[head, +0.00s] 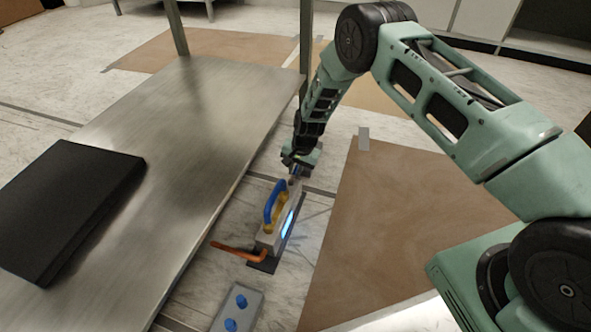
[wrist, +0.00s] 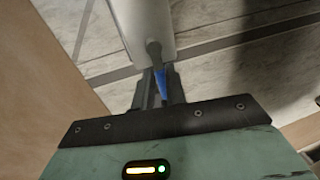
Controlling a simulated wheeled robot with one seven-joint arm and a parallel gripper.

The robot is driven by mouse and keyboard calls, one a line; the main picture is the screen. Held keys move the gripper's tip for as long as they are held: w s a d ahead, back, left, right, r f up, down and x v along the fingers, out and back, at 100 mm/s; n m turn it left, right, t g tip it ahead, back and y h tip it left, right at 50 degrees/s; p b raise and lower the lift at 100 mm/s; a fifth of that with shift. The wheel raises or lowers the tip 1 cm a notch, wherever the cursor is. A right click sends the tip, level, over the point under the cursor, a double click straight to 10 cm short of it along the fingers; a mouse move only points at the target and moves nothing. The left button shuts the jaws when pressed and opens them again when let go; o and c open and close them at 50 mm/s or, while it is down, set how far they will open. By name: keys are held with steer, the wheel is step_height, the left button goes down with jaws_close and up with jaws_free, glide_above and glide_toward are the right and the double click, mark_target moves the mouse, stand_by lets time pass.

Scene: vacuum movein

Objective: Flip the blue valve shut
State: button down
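A narrow grey block (head: 267,240) on the floor carries a glowing blue strip. A blue curved handle (head: 273,203) stands up on it, and I take this to be the blue valve. My gripper (head: 294,181) points down at the far end of the block, just beyond the blue handle. In the wrist view the fingers (wrist: 161,88) are a little apart, with a tapered blue piece (wrist: 161,83) showing between them. Whether they touch it I cannot tell. The pale end of the block (wrist: 145,25) with a dark knob lies just ahead.
A yellow handle (head: 280,216) and an orange lever (head: 238,251) are on the same block. A grey plate with blue knobs (head: 238,308) lies in front. A metal table (head: 190,110) with a black case (head: 65,205) stands left. A brown sheet (head: 400,215) covers floor right.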

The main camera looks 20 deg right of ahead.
steer(key=shift+s+r+p, duration=0.1)
steer(key=shift+p, duration=0.25)
steer(key=shift+s+d+r+m+p, duration=0.1)
steer(key=shift+m+p, duration=0.5)
steer(key=shift+m, duration=0.1)
steer(key=shift+s+d+m+t+h+p, duration=0.1)
steer(key=shift+s+m+t+h+p, duration=0.05)
steer(key=shift+m+p, duration=0.45)
steer(key=shift+s+d+m+t+h+p, duration=0.1)
steer(key=shift+s+m+t+h+p, duration=0.05)
steer(key=shift+m+p, duration=0.45)
steer(key=m+p, duration=0.1)
steer(key=m, duration=0.1)
steer(key=s+m+p, duration=0.1)
steer(key=m+p, duration=0.1)
steer(key=m, duration=0.1)
steer(key=shift+s+d+h, duration=0.15)
steer(key=shift+s+h, duration=0.05)
steer(key=shift+h, duration=0.2)
steer(key=m, duration=0.3)
steer(key=s+m+h, duration=0.1)
steer(key=shift+f+m, duration=0.25)
steer(key=shift+m, duration=0.05)
steer(key=shift+s+a+m, duration=0.2)
steer(key=shift+m, duration=0.55)
steer(key=shift+s+a+m, duration=0.15)
steer(key=shift+m, duration=0.6)
steer(key=c, duration=1.4)
jaws_free()
steer(key=shift+c, duration=0.2)
